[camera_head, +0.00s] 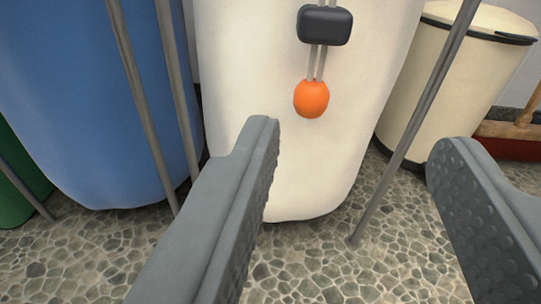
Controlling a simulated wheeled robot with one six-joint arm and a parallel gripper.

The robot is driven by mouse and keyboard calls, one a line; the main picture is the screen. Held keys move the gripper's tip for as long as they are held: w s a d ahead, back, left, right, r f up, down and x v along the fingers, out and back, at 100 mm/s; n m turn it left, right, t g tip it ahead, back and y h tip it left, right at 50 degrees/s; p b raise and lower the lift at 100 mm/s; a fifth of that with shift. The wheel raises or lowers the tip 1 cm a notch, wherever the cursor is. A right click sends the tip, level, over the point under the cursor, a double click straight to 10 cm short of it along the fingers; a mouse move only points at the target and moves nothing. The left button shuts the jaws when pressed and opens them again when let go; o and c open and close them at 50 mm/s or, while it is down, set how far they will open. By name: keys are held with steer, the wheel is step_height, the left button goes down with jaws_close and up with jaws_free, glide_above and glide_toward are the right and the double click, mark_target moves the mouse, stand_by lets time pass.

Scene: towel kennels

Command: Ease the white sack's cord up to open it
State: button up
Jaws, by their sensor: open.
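The white sack (240,80) hangs upright in the middle of the head view; its top is out of the frame. A grey cord (318,62) runs down its front through a dark cord lock (325,26) and ends in an orange bead (311,99). My gripper (350,150) is open and empty, with its two grey ridged fingers apart in front of the sack. The orange bead and cord lie above the gap between the fingertips, nearer the left finger. Neither finger visibly touches the cord or bead.
A blue sack (80,100) hangs at the left, with part of a green one (20,185) beyond it. Thin grey poles (425,105) stand around the sacks. A cream bin (445,75) stands at the back right, beside a reddish-brown object (510,140). The floor is pebbled stone.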

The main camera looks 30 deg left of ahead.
glide_toward(311, 104)
steer(key=x, duration=1.1)
steer(key=shift+w+a, duration=0.15)
steer(key=shift+w, duration=0.1)
jaws_close()
